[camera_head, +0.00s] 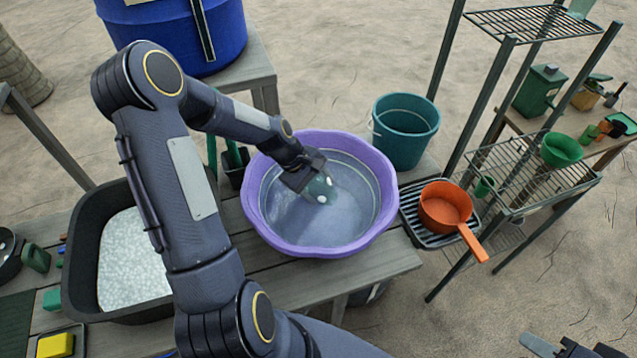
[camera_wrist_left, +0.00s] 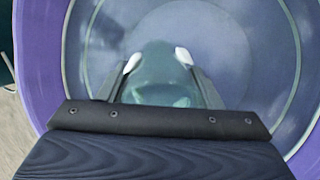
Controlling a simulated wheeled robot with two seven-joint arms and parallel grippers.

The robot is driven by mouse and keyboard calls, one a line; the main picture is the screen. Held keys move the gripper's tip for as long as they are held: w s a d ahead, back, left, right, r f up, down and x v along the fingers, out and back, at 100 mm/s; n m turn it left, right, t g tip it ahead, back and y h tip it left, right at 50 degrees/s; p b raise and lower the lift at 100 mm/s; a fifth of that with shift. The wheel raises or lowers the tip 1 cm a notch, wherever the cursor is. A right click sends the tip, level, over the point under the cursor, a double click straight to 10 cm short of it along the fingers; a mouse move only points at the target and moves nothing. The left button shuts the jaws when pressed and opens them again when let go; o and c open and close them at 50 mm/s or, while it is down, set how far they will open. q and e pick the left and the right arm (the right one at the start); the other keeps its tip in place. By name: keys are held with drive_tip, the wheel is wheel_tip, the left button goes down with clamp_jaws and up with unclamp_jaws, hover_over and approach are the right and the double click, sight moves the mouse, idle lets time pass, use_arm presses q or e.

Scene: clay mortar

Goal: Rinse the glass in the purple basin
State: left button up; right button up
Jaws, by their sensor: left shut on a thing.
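The purple basin (camera_head: 255,217) stands on the wooden table and holds water. My left gripper (camera_head: 325,190) reaches down inside it, near its middle. The gripper is shut on the glass (camera_head: 319,186), a pale greenish see-through thing that is hard to make out against the water. In the left wrist view the glass (camera_wrist_left: 160,75) shows between the two white-tipped fingers, with the basin's purple wall (camera_wrist_left: 38,50) around. How deep the glass sits in the water cannot be told. A part at the head view's bottom right edge may be my right gripper (camera_head: 567,347); its jaws are unclear.
A black tub (camera_head: 80,270) of white foam or pellets stands left of the basin. A teal bucket (camera_head: 404,150) stands behind right. An orange pan (camera_head: 445,207) sits on a dark rack (camera_head: 408,203) at the right, near a metal shelf (camera_head: 480,165). A blue barrel (camera_head: 225,35) is behind.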

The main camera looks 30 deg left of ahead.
sight(319, 201)
use_arm(q)
drive_tip(key=shift+f+b, duration=1.9)
drive_tip(key=shift+f, duration=1.2)
drive_tip(key=shift+f, duration=0.1)
drive_tip(key=shift+f+b, duration=0.5)
drive_tip(key=shift+r, duration=0.2)
